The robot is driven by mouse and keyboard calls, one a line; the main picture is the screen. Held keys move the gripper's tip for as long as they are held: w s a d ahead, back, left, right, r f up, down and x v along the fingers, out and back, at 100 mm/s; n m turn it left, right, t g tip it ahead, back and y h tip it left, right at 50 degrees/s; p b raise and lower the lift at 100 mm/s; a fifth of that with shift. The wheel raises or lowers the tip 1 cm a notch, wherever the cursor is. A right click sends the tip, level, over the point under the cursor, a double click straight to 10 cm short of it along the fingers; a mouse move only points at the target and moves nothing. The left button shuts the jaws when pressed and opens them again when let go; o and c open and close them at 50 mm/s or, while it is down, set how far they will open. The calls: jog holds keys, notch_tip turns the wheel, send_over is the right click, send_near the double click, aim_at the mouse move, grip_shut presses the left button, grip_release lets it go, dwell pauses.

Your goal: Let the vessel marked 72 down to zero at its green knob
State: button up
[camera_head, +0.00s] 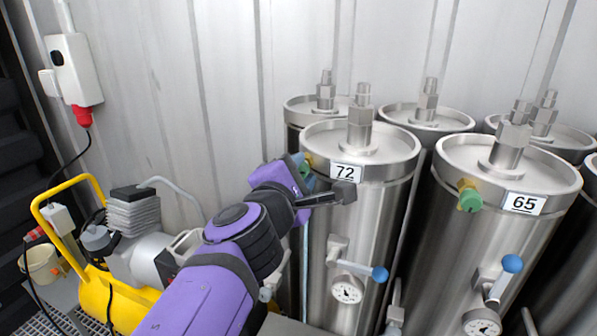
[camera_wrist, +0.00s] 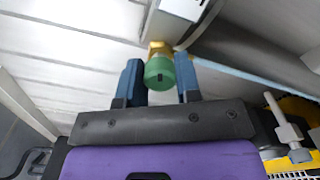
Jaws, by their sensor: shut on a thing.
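The vessel marked 72 (camera_head: 365,220) is an upright steel cylinder in the middle of the head view, with its number plate (camera_head: 346,172) near the rim. Its green knob (camera_wrist: 160,72) sits on a brass fitting (camera_wrist: 159,48) and shows between the blue fingers in the wrist view. My gripper (camera_wrist: 160,82) is shut on the green knob, one finger on each side. In the head view my gripper (camera_head: 303,170) is at the left of the vessel's top and mostly hides the knob. The dial gauge (camera_head: 346,289) is low on the vessel; its reading is too small to tell.
A blue-tipped lever (camera_head: 380,273) sticks out above the gauge. The vessel marked 65 (camera_head: 490,230) stands at right with its own green knob (camera_head: 469,197). More vessels stand behind. A yellow-framed compressor (camera_head: 130,250) and a wall socket box (camera_head: 75,68) are at left.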

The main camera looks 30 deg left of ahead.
jog(key=o, duration=0.9)
jog(key=shift+s, duration=0.1)
jog(key=s, duration=0.7)
jog(key=s+d, duration=0.1)
jog(key=s, duration=0.2)
jog(key=shift+s, duration=0.3)
